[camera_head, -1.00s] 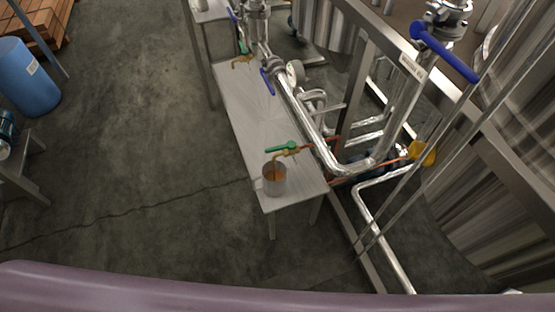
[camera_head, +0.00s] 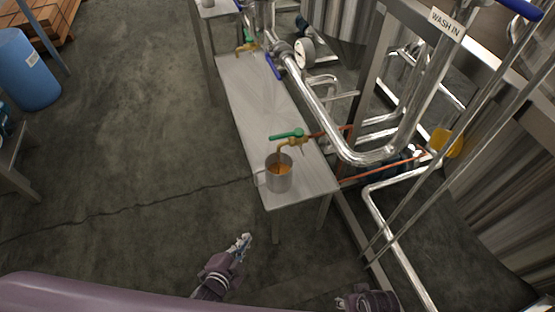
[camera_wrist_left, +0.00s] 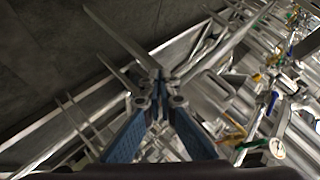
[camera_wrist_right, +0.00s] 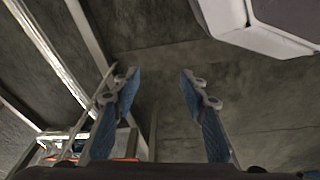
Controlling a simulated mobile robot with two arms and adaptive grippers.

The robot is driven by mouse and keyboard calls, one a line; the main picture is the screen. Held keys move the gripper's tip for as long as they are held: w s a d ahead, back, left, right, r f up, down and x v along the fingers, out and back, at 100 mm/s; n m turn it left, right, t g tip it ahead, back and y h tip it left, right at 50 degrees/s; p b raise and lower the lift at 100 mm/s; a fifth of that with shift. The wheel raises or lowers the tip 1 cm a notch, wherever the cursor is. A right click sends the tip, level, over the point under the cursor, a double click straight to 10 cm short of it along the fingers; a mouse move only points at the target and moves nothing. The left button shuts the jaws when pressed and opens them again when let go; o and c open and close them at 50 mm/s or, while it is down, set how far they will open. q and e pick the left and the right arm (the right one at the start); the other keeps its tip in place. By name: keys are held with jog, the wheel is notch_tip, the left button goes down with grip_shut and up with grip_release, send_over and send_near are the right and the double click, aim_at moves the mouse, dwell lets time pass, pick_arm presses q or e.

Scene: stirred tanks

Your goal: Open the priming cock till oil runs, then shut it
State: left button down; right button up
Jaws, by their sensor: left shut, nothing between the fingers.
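The priming cock has a green lever (camera_head: 287,134) and a brass body (camera_head: 293,146), at the near end of the bench in the head view. A metal mug (camera_head: 279,180) with orange-brown oil (camera_head: 281,169) in it stands under the spout. I cannot tell whether oil is running. My left gripper (camera_head: 242,240) is shut and empty, in front of the bench and well short of the mug; its closed fingers also show in the left wrist view (camera_wrist_left: 159,76). My right gripper (camera_wrist_right: 159,74) is open and empty; in the head view only part of that arm shows at the bottom edge.
A second green-handled cock (camera_head: 246,46) is at the bench's (camera_head: 240,95) far end. Steel pipes, a gauge (camera_head: 304,54) and a yellow part (camera_head: 446,143) lie to the right. A blue drum (camera_head: 27,70) stands far left. The floor left of the bench is clear.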

aim_at(283, 136)
pick_arm(q)
jog(key=w+d+r+m+t+h+b, duration=0.35)
jog(key=r+m, duration=0.25)
jog(key=r, duration=0.5)
jog(key=w+d+r+m+t+h+b, duration=0.25)
jog(key=w+r+m+b, duration=0.2)
jog(key=r, duration=0.65)
jog(key=w+a+x, duration=0.1)
jog(key=a+x, duration=0.1)
jog(key=x, duration=0.9)
jog(key=shift+w+m+t+y+b, duration=0.3)
jog(key=shift+w+m+y, duration=0.05)
jog(key=shift+y, duration=0.05)
pick_arm(e)
notch_tip(283, 136, up, 14)
jog(key=w+t, duration=0.1)
pick_arm(q)
jog(key=shift+a+r, duration=0.1)
jog(key=shift+a, duration=0.05)
pick_arm(e)
jog(key=shift+d, duration=0.1)
pick_arm(q)
jog(key=shift+w+a+m+h, duration=0.2)
jog(key=shift+m+h, duration=0.2)
jog(key=shift+h, duration=0.2)
